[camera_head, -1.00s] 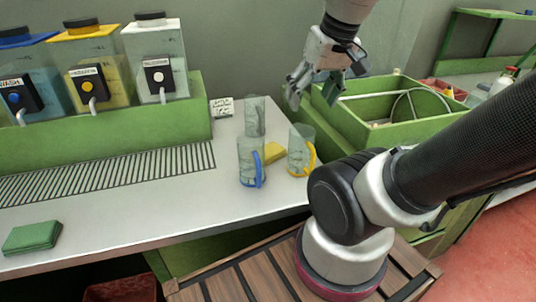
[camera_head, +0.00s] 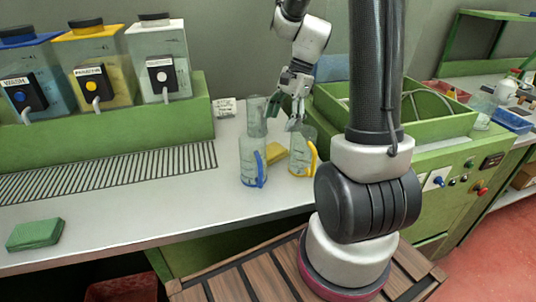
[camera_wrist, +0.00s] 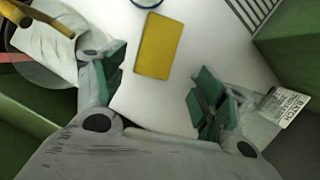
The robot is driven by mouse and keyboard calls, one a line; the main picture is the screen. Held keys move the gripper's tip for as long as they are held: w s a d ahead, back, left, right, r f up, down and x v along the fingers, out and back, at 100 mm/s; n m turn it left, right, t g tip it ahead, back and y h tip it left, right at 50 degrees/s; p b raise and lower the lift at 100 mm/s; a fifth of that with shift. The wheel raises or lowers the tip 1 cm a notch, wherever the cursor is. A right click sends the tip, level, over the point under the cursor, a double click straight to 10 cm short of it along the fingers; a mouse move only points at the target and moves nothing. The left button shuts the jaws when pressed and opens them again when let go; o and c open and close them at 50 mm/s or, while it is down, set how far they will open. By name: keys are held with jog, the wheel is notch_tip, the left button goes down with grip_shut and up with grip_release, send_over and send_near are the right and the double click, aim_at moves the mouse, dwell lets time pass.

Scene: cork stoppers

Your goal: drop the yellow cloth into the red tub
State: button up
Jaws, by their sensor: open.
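The yellow cloth (camera_head: 276,152) lies flat on the pale counter among the jugs, partly hidden by them. In the wrist view the yellow cloth (camera_wrist: 158,48) shows whole, ahead of and between my fingers. My gripper (camera_head: 283,116) is open and empty, pointing down above the counter behind the jugs; its spread green-padded fingers (camera_wrist: 158,80) show in the wrist view. A dark red tub (camera_head: 122,289) is partly in view on the floor at the lower left, below the counter. A smaller red container (camera_head: 452,92) stands at the back right.
A blue-handled jug (camera_head: 252,165), a yellow-handled jug (camera_head: 300,155) and a clear container (camera_head: 256,115) stand close around the cloth. A green folded cloth (camera_head: 35,234) lies at the left. Dispensers (camera_head: 100,75) line the back. A green bin (camera_head: 430,122) stands right of the jugs.

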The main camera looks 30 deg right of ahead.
aim_at(270, 150)
jog(key=shift+g, duration=0.4)
jog(key=x, duration=1)
jog(key=shift+w+a, duration=0.1)
jog(key=shift+w, duration=0.05)
jog(key=c, duration=0.7)
